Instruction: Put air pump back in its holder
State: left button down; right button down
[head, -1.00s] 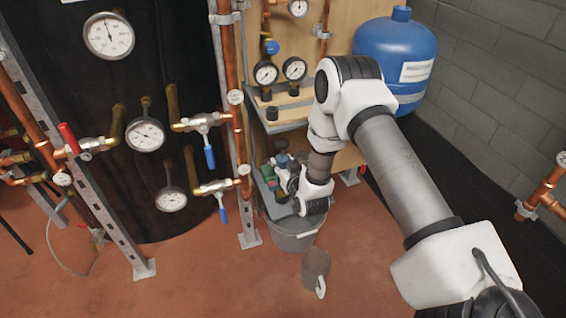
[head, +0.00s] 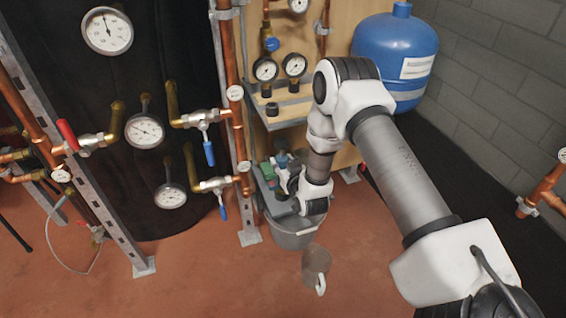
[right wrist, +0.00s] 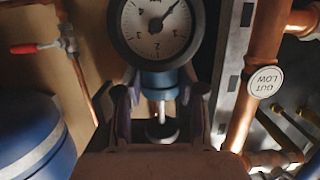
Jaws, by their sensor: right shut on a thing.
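My right gripper (head: 284,184) is low beside the wooden panel, over a grey lower shelf (head: 268,203). In the right wrist view (right wrist: 158,100) its two fingers are shut around a blue-necked thing with a round dial on top, which I take to be the air pump (right wrist: 160,77). A thin metal rod and a dark round foot show below the blue neck, between the fingers. In the head view only a small dark blue top of the pump (head: 281,159) shows; my wrist hides the rest. I cannot make out the holder clearly. My left gripper is not in view.
Copper pipes with valves (head: 202,118) stand at left. A blue tank (head: 394,50) is behind my arm. Red floor around the mug is clear.

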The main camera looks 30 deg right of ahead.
jog(key=shift+f, duration=0.35)
dwell(0.3)
jog(key=c, duration=0.6)
grip_release()
jog(key=shift+f, duration=0.1)
jog(key=shift+p+v, duration=0.75)
jog(key=shift+v, duration=0.75)
jog(key=p+v, duration=0.2)
jog(key=v, duration=0.3)
jog(key=shift+s+a, duration=0.15)
jog(key=shift+s, duration=0.1)
